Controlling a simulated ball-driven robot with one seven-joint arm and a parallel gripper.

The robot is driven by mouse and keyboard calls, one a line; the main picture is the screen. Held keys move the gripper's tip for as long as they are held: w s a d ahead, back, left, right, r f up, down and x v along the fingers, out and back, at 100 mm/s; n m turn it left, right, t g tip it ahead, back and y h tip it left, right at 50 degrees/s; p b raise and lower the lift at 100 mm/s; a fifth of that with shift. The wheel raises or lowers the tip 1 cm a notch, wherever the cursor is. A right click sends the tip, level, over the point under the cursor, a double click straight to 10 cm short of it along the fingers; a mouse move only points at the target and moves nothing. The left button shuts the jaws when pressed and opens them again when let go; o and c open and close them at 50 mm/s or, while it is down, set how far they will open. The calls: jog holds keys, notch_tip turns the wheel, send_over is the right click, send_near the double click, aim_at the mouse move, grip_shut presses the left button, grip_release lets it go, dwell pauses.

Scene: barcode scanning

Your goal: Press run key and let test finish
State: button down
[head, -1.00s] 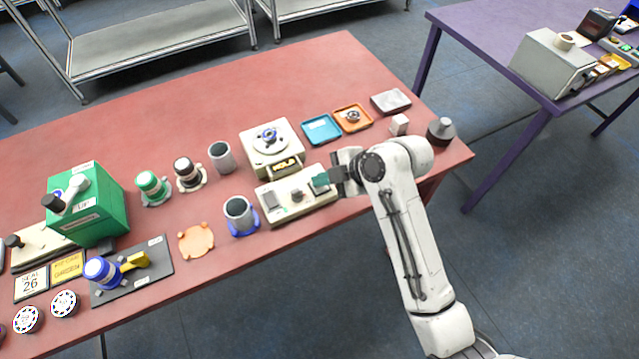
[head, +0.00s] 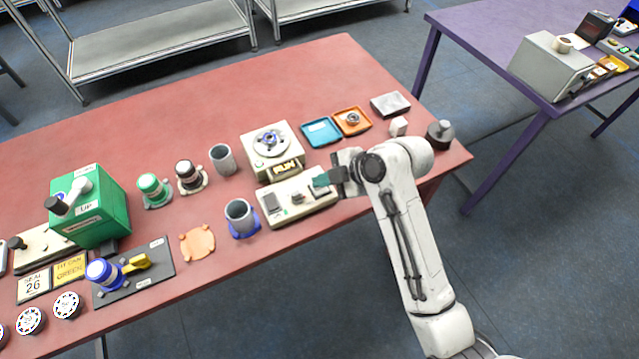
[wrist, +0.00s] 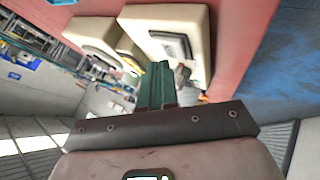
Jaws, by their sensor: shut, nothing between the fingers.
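The cream tester (head: 257,143) has a round turntable (head: 272,141) on top, and its front display (head: 286,169) reads RUN. A low cream key panel (head: 284,214) lies in front of it, with a grey key (head: 271,203) at its left and a small dark knob (head: 297,198) in the middle. My gripper (head: 321,181) is at the right end of this panel, its green fingertips low over it. Contact with a key cannot be told. The fingers (wrist: 156,85) are shut and empty in the wrist view. They hide whatever lies under them.
A teal tray (head: 321,131) and an orange tray (head: 352,121) with a metal ring lie behind my gripper. A grey cup (head: 240,214) on a blue base stands left of the panel. A dark weight (head: 440,134) stands near the table's right edge.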

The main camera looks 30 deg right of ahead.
aim_at(324, 191)
jog(key=shift+r, duration=0.3)
notch_tip(324, 191, up, 5)
jog(key=p, duration=0.4)
dwell(1.0)
jog(key=shift+s+f, duration=0.2)
jog(key=s+d+f+m+g+h, duration=0.2)
jog(key=s+m, duration=0.4)
jog(key=s, duration=0.3)
jog(key=s+d+f+m+g+h, duration=0.2)
jog(key=s+m, duration=0.4)
jog(key=s, duration=0.4)
jog(key=s+d+f+m+g+h, duration=0.1)
jog(key=s+d+f+m+h, duration=0.1)
jog(key=s+m, duration=0.4)
jog(key=s+d+f, duration=0.1)
jog(key=s, duration=0.2)
jog(key=shift+s+d+f+g, duration=0.2)
jog(key=shift+f+g, duration=0.05)
jog(key=shift+g, duration=0.15)
